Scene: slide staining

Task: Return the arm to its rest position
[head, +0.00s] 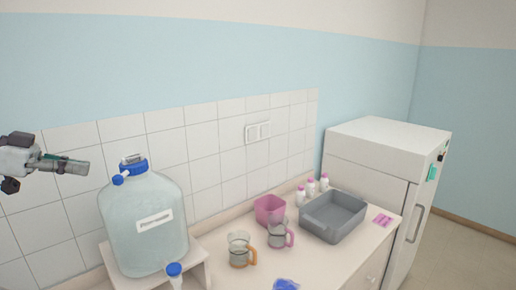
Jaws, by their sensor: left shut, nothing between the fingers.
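My left gripper (68,165) comes in from the left edge of the head view, with its fingers pointing right. It is shut and empty. It is raised in front of the tiled wall, to the left of and about level with the cap of a large water jug (147,232), apart from it in the picture. My right gripper is not in view.
The jug stands on a small white stand (197,278). The counter holds two beakers with handles (239,248), a pink container (269,209), several small bottles (311,187), a grey basin (334,222) and a pink item (383,220). A white cabinet (372,160) stands right.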

